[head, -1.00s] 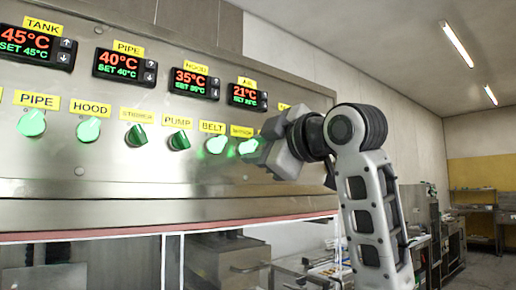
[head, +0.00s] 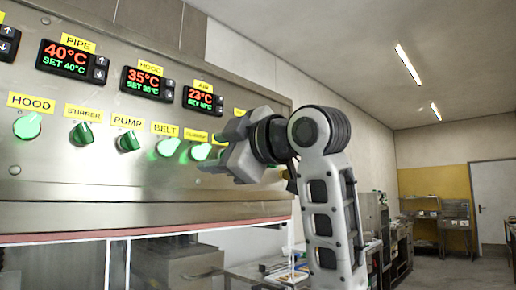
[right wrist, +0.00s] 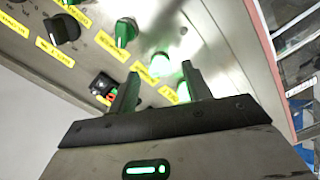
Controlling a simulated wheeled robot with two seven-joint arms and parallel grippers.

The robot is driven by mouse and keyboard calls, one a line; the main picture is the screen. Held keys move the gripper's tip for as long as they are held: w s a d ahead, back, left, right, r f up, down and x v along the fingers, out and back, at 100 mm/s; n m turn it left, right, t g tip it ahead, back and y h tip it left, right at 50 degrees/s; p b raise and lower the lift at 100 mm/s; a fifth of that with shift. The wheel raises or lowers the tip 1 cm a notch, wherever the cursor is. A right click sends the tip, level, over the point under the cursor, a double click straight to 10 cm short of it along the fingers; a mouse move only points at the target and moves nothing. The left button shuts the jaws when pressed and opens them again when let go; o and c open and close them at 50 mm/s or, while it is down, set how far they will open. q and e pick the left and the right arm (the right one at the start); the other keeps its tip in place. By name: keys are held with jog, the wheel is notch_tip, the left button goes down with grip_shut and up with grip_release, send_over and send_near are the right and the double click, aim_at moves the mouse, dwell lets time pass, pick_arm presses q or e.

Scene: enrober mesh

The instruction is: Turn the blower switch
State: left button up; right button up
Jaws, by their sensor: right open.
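A steel control panel (head: 90,180) carries a row of green knobs under yellow labels. Labels I can read are HOOD, STIRRER, PUMP and BELT. The knob right of BELT (head: 200,151) is lit; its label is too small to read surely. A further label (head: 218,138) is partly covered by my right gripper (head: 218,158), and I cannot read BLOWER anywhere. My right gripper is open and empty, close to the panel just right of the lit knob. In the right wrist view, its fingers (right wrist: 158,82) point at the panel, near a lit knob (right wrist: 159,64). My left gripper is out of view.
Temperature displays (head: 203,103) sit above the knobs. Below the panel is a reddish edge (head: 140,232) over a glazed opening. A black knob (right wrist: 62,28) and a green knob (right wrist: 125,32) show in the right wrist view. The room right of my arm is open.

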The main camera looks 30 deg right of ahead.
jog(key=b+v, duration=0.3)
jog(key=v, duration=1)
jog(key=shift+s, duration=0.4)
jog(key=shift+d, duration=0.1)
